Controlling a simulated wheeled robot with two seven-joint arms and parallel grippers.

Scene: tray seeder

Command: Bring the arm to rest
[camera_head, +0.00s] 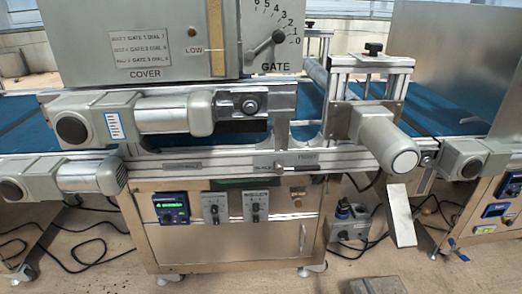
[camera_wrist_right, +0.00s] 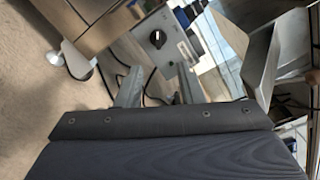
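My right gripper shows in the right wrist view (camera_wrist_right: 160,88). Its two grey fingers stand apart with nothing held between them. In the head view, only a grey block that seems to be part of my right gripper (camera_head: 378,286) shows at the bottom edge, in front of the machine and over the floor. It appears clear of the machine. My left arm and left gripper are not in view.
The seeder's steel cabinet (camera_head: 230,238), blue belt (camera_head: 436,108) and gate dial (camera_head: 277,36) fill the head view. A slanted metal chute (camera_head: 400,215) and a grey knob box (camera_head: 350,229) stand near my right gripper. Cables lie on the floor.

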